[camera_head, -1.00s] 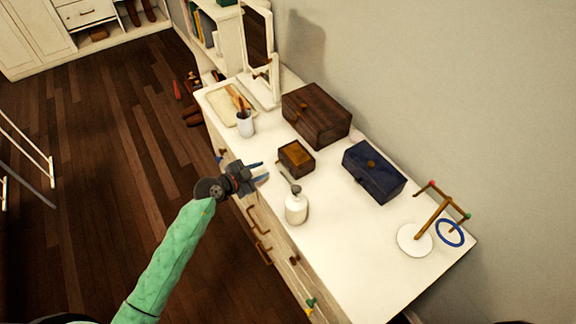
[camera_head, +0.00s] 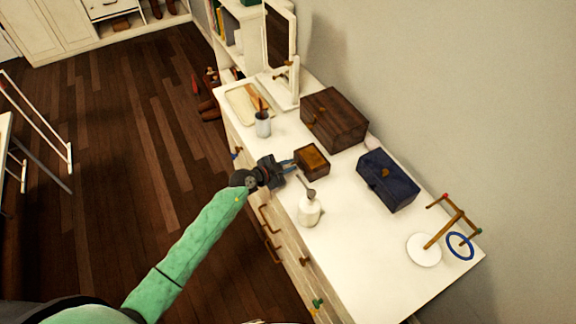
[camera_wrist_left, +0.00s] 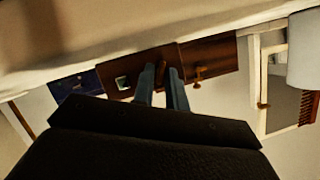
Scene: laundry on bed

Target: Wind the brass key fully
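The small wooden box with a golden-brown top (camera_head: 312,161) stands on the white dresser top. In the left wrist view, the box (camera_wrist_left: 122,80) shows a pale square on its side. A small brown piece (camera_wrist_left: 161,71), which looks like the key, shows between the finger tips there; it is dim and I cannot tell contact. My left gripper (camera_head: 289,166) is at the box's left side, its two blue-grey fingers pointing at it. The fingers (camera_wrist_left: 161,78) stand apart in the wrist view, so it is open. My right gripper is not in view.
A dark wooden chest (camera_head: 334,119), a blue box (camera_head: 388,180), a cup (camera_head: 263,128), a tray (camera_head: 240,108), a mirror (camera_head: 279,45) and a ring stand (camera_head: 424,250) share the dresser top (camera_head: 365,270).

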